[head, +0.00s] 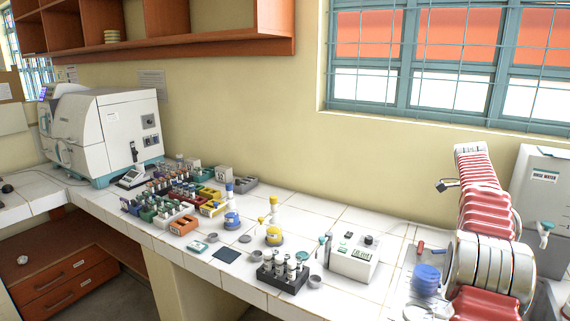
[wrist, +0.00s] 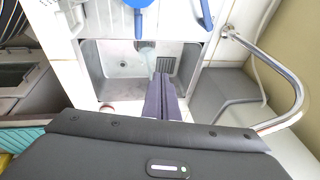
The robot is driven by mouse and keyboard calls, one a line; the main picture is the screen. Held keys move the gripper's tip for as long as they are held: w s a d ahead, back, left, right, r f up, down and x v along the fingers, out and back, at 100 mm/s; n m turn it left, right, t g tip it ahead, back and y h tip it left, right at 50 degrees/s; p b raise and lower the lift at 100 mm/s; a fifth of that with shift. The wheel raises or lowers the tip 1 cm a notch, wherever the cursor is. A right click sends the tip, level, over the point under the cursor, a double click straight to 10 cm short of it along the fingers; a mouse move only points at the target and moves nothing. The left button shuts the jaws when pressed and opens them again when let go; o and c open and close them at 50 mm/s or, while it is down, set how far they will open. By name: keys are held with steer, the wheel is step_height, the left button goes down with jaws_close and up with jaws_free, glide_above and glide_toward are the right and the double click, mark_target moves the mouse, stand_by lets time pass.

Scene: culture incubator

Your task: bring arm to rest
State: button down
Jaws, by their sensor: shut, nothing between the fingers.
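My gripper (wrist: 165,78) shows in the wrist view, its two dark purple-grey fingers together with nothing between them. It points down over a grey sink basin (wrist: 112,72), and no contact with the basin can be made out. The dark housing of my gripper fills the bottom of that view. In the head view a red and white segmented arm, which looks like mine, stands at the right edge; its gripper end cannot be made out there.
A curved metal pipe (wrist: 298,85) arches right of the sink. A blue object (wrist: 138,5) is at the top. In the head view, the white-tiled counter (head: 310,205) carries racks of vials (head: 165,195), a small white device (head: 354,258), a dark vial rack (head: 282,272) and a large white machine (head: 105,130).

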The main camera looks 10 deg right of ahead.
steer(key=a+f+n+y, duration=0.1)
steer(key=a+f+n, duration=0.4)
steer(key=f+n, duration=0.15)
steer(key=s+a+r+n+t, duration=0.15)
steer(key=a+n, duration=0.35)
steer(key=a, duration=0.5)
steer(key=s+a+r+n, duration=0.25)
steer(key=a+n, duration=0.35)
steer(key=a, duration=0.5)
steer(key=s+a+r+n+t+y, duration=0.1)
steer(key=s+a+n, duration=0.2)
steer(key=s+a, duration=0.3)
steer(key=s+a+n+t+y, duration=0.1)
steer(key=s+a+n+t, duration=0.1)
steer(key=s+a, duration=0.5)
steer(key=s+a+r+n+t, duration=0.1)
steer(key=s+a+n, duration=0.4)
steer(key=a, duration=1.1)
steer(key=shift+s+a+r+t+y, duration=0.25)
steer(key=shift+s+r+t+y, duration=0.15)
steer(key=shift+s, duration=0.8)
steer(key=c, duration=2.4)
jaws_free()
steer(key=shift+c, duration=0.2)
